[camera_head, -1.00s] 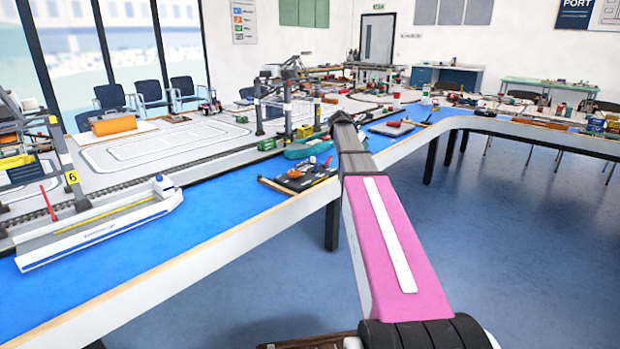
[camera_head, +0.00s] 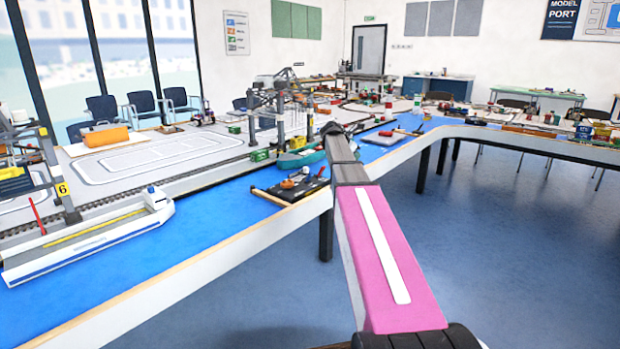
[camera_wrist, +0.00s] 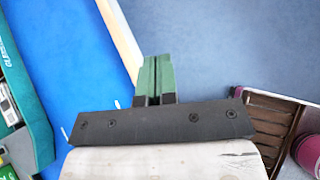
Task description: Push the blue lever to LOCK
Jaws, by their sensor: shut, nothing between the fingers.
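I cannot make out a blue lever or a LOCK mark in either view. My gripper (camera_wrist: 155,65) shows in the wrist view with its two green fingers together and nothing between them. It appears over the table's pale wooden edge, between the blue surface and the floor. In the head view my arm reaches forward to the table, and its fingers cannot be made out. A gantry crane (camera_head: 281,110) stands just left of my arm's far end. Another crane (camera_head: 58,175), marked 6, stands at the far left with a red lever (camera_head: 37,215) beside it.
A teal boat (camera_head: 300,157) lies near my arm's end; its hull also shows in the wrist view (camera_wrist: 28,120). A black tray with tools (camera_head: 292,186) sits at the table edge. A white-and-blue ship (camera_head: 90,237) lies front left. The floor (camera_head: 510,240) at right is open.

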